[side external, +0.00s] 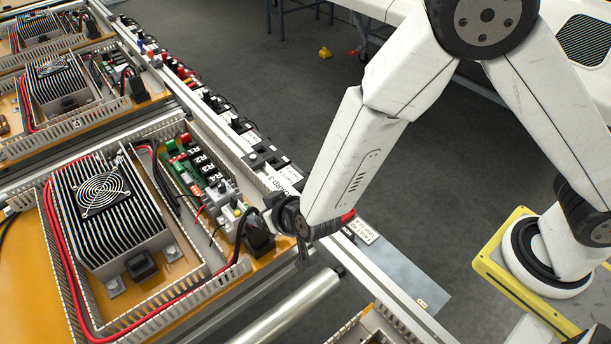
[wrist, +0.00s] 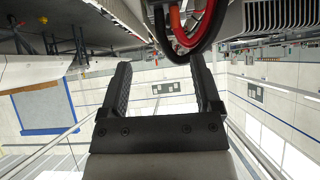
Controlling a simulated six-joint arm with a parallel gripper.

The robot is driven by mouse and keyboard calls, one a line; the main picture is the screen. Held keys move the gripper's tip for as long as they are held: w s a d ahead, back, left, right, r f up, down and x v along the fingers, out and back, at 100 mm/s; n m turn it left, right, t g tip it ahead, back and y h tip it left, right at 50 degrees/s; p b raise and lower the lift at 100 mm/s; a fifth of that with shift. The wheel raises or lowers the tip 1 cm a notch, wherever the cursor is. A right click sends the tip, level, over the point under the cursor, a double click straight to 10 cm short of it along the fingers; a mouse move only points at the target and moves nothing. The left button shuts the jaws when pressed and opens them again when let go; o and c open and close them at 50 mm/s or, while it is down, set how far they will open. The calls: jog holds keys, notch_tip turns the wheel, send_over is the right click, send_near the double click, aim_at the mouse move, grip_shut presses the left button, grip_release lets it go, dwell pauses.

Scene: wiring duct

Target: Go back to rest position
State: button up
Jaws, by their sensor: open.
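My gripper (wrist: 160,64) is open in the wrist view, with its two black fingers apart and nothing between them. In the side external view it (side external: 302,256) hangs small and dark below the end of my white arm, at the right edge of the nearest orange board (side external: 20,265). A black block (side external: 260,236) with a cable stands just left of it. The gap between the fingers is too small to make out in that view. In the wrist view a looped black cable (wrist: 200,48) and a red cable (wrist: 177,22) show beyond the fingertips.
The nearest board carries a finned heatsink with a fan (side external: 103,195), slotted grey duct (side external: 180,314) and labelled green modules (side external: 190,165). A metal rail (side external: 390,300) runs beside it. A yellow-edged base plate (side external: 490,265) is at right. Open floor (side external: 300,100) lies behind.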

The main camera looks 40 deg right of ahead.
jog(key=s+d+r+g+y, duration=0.1)
jog(key=d+r+g, duration=0.15)
jog(key=d, duration=0.35)
jog(key=s+d+r+g, duration=0.1)
jog(key=d+r, duration=0.3)
jog(key=d, duration=0.1)
jog(key=s+d+r+g+h, duration=0.1)
jog(key=s+d+r+g, duration=0.2)
jog(key=s+d, duration=0.7)
jog(key=d+g, duration=0.1)
jog(key=d, duration=0.2)
jog(key=shift+s+r, duration=0.2)
jog(key=shift+s, duration=0.05)
